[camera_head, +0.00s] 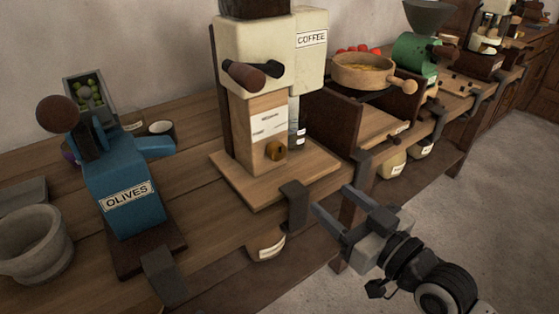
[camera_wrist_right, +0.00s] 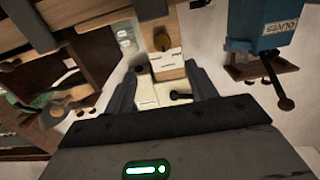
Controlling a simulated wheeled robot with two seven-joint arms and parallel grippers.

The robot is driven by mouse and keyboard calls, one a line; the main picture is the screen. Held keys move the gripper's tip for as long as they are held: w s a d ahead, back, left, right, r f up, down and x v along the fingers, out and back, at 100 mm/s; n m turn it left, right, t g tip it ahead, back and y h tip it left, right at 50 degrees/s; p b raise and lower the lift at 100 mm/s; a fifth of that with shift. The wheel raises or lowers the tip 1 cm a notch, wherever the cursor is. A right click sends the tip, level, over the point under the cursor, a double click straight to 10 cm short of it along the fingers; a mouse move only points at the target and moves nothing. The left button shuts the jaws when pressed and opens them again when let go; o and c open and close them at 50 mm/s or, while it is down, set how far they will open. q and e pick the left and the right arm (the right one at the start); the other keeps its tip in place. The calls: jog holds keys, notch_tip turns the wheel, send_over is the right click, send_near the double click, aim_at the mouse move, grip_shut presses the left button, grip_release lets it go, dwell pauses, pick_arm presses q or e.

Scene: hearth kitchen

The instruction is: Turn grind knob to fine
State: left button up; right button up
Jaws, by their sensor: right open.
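The coffee grinder (camera_head: 262,60) is a cream machine labelled COFFEE, standing on a wooden base on the bench. A small round brass-brown knob (camera_head: 275,150) sits low on its wooden front panel, below a white label plate (camera_head: 268,122). My right gripper (camera_head: 333,202) is open and empty, in front of the bench edge and to the lower right of the knob, apart from it. In the right wrist view, which looks upside down, the knob (camera_wrist_right: 161,42) shows beyond the two spread fingers. The fine marking is too small to read. My left gripper is not in view.
A dark crank handle (camera_head: 245,75) sticks out from the grinder above the knob. A blue OLIVES press (camera_head: 122,190) and a stone mortar (camera_head: 35,240) stand left. A pan (camera_head: 362,72) and a green mill (camera_head: 415,52) stand right. Dark clamps (camera_head: 294,200) grip the bench edge.

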aim_at(280, 155)
jog(key=x, duration=1.6)
jog(key=shift+a+r, duration=0.1)
jog(key=shift+r, duration=0.3)
jog(key=shift+s, duration=0.1)
jog(key=shift+c, duration=0.4)
jog(key=c, duration=0.9)
